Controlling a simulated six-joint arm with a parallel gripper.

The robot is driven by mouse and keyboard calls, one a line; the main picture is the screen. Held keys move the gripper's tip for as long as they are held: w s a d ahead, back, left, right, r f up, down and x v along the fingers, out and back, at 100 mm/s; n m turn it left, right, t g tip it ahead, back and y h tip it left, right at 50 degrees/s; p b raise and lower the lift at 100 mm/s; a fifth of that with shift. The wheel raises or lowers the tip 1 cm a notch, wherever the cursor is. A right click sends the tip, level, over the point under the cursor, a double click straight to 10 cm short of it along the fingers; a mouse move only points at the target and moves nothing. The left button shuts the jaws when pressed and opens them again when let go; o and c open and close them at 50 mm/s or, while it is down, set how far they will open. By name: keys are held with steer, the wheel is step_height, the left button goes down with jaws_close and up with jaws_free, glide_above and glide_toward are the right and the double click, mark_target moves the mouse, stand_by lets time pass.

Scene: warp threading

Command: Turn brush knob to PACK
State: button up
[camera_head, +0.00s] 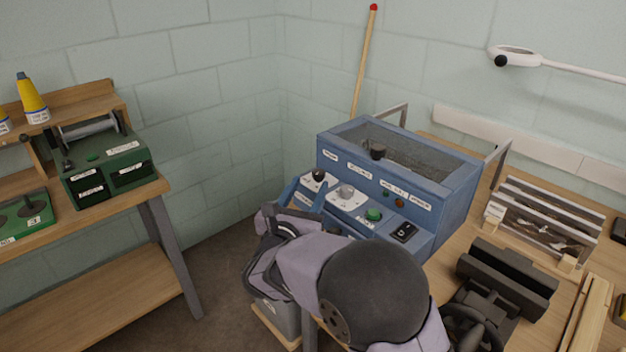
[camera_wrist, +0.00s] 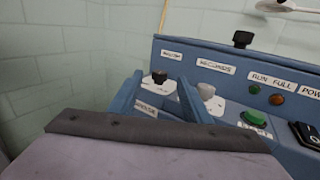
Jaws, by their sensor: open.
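On the blue machine, a black knob (camera_head: 319,174) stands on a white plate at the left of the sloped panel; it also shows in the wrist view (camera_wrist: 159,76). A grey knob (camera_head: 346,191) sits to its right, also in the wrist view (camera_wrist: 206,91). Part of my gripper (camera_wrist: 150,150) fills the bottom of the wrist view and hides the lower panel.
Blue side walls flank the black knob closely. A green button (camera_head: 374,214) and a black rocker switch (camera_head: 403,232) lie further right. Another black knob (camera_head: 377,151) stands by the machine's top edge. A green device (camera_head: 105,165) stands on the left bench, with open floor between.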

mark_target(315, 177)
steer(key=shift+w+a+f+m+g+h+p, duration=0.1)
steer(key=shift+a+f+m+g+h+p, duration=0.1)
steer(key=shift+a+m+g+h+p, duration=0.4)
steer(key=shift+w+a+f+m+g+h+p, duration=0.15)
steer(key=shift+a+m+g+h+p, duration=0.15)
steer(key=shift+m+h+p, duration=0.5)
steer(key=shift+s+a+f+m+g+h+p, duration=0.15)
steer(key=shift+a+m+g+h+p, duration=0.3)
steer(key=shift+h+p, duration=0.5)
steer(key=shift+w, duration=0.15)
steer(key=shift+p+x, duration=0.65)
steer(key=shift+x, duration=2.95)
steer(key=c, duration=1)
